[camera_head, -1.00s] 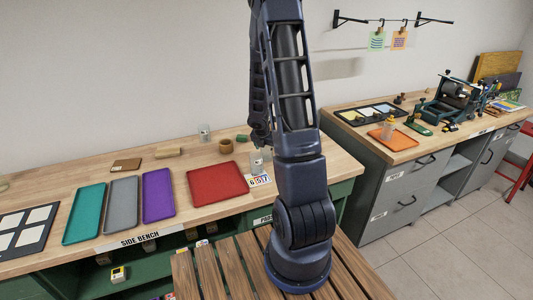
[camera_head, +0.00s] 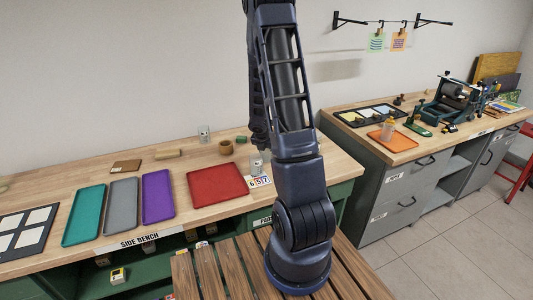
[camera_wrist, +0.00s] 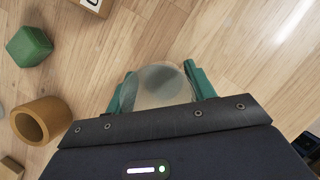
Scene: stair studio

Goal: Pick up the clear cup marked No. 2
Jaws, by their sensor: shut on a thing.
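A clear cup (camera_wrist: 160,85) sits between the green fingers of my gripper (camera_wrist: 160,90) in the wrist view. The fingers are shut on it, one on each side, and I look down into its round mouth. In the head view a clear cup (camera_head: 257,164) shows just left of my arm, on the side bench, and appears to be this one. My gripper is hidden behind my arm there. No marking on the cup is readable. Another clear cup (camera_head: 204,133) stands farther back on the bench.
Near the held cup are a green block (camera_wrist: 28,46), a round wooden pot (camera_wrist: 40,120) and a dark object (camera_wrist: 308,145). Number cards (camera_head: 260,182) and a red tray (camera_head: 216,185) lie in front. Purple (camera_head: 157,196), grey and teal trays lie left.

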